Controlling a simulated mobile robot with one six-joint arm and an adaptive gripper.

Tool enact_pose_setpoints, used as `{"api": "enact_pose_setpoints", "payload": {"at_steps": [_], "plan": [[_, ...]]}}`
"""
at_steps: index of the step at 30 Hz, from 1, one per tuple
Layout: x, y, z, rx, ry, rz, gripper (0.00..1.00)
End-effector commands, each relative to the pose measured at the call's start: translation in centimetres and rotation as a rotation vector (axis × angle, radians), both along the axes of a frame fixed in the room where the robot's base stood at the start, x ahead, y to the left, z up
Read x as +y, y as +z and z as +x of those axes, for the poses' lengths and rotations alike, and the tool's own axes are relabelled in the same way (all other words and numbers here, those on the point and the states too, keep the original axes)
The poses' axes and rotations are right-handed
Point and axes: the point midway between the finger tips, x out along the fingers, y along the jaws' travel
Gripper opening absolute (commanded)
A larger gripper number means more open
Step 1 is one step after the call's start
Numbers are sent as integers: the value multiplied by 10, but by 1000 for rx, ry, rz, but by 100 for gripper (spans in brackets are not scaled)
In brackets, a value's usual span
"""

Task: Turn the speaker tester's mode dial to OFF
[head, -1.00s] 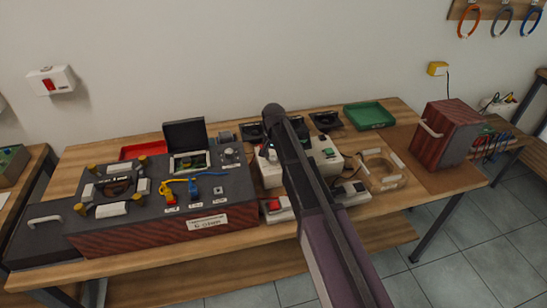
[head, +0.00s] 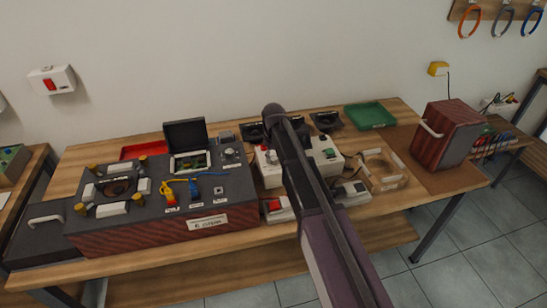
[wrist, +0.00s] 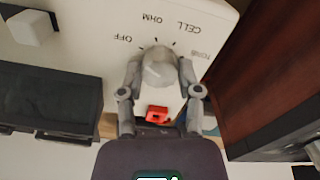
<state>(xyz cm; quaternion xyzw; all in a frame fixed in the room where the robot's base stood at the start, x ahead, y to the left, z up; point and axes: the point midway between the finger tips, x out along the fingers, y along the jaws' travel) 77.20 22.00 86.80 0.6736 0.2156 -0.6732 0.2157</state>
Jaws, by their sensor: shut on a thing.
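The speaker tester is a pale box (head: 322,146) right of the dark wood-sided unit in the head view, partly hidden behind my arm. In the wrist view its pale panel (wrist: 100,25) shows the words OFF, OHM, CELL and TONE around the grey round mode dial (wrist: 158,68). Tick marks fan out from the dial. My gripper (wrist: 160,70) is shut on the dial, one finger on each side. I cannot tell for sure which mark the dial points to. The dial and fingertips are hidden by my arm in the head view.
The wood-sided unit (head: 140,236) with cables on top stands left. A white box with a red switch (head: 277,208) sits at the table's front. A red-brown cabinet (head: 445,133) and green tray (head: 369,116) stand right. A dark red wooden side (wrist: 245,75) is close beside the tester.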

Motion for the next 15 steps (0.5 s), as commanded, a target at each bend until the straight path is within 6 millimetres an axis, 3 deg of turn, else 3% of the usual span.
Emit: {"api": "enact_pose_setpoints", "payload": {"at_steps": [15], "plan": [[0, 0, -1, 2, 113, 0, 0]]}}
